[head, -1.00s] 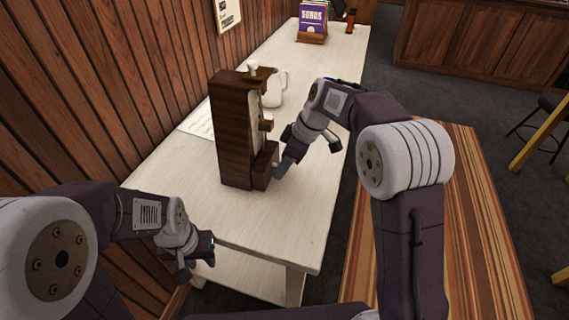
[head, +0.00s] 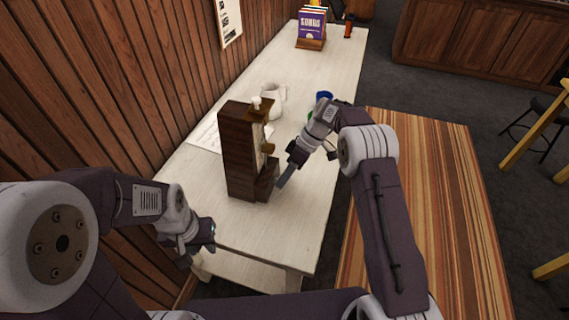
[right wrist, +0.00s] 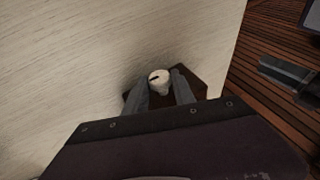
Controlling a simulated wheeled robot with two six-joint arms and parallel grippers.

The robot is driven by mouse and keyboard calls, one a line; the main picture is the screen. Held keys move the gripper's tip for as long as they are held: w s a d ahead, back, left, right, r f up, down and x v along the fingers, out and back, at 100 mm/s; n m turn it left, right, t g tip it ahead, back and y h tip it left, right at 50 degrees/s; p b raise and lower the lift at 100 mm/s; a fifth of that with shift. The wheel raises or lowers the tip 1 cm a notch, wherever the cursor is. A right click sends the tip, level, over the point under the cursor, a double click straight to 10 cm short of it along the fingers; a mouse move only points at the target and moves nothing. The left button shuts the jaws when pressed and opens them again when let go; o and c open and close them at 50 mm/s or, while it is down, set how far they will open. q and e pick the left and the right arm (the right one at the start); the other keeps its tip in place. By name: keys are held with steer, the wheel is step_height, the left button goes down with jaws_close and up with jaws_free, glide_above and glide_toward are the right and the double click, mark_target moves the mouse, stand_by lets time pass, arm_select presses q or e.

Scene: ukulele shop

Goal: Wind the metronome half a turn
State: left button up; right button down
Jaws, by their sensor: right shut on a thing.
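The metronome is a tall dark brown wooden case (head: 239,152) standing upright on the white table, with a lower block (head: 267,180) at its foot. In the right wrist view, a round pale knob (right wrist: 159,77) with a dark mark on top sits at that brown block. My right gripper (head: 282,183) is at the block's right side; in its wrist view (right wrist: 160,92) the two fingers are closed on the knob, one on each side. The knob is hidden by the gripper in the head view. My left gripper (head: 203,248) is empty and its fingers look apart, near the table's front left corner.
A white jug (head: 273,100) and sheet paper (head: 205,134) lie behind the metronome. A blue cup (head: 323,97) stands behind my right arm. A songbook rack (head: 311,40) is at the far end. The table (head: 275,235) is bare in front.

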steer(key=shift+w+g+y+p, duration=0.15)
steer(key=shift+g+y+p, duration=0.2)
steer(key=shift+g, duration=0.25)
arm_select(q)
step_height(320, 180, up, 2)
arm_select(e)
steer(key=shift+d+m+g, duration=0.1)
steer(key=shift+m+g, duration=0.2)
steer(key=shift+g, duration=0.2)
steer(key=c, duration=1.1)
jaws_free()
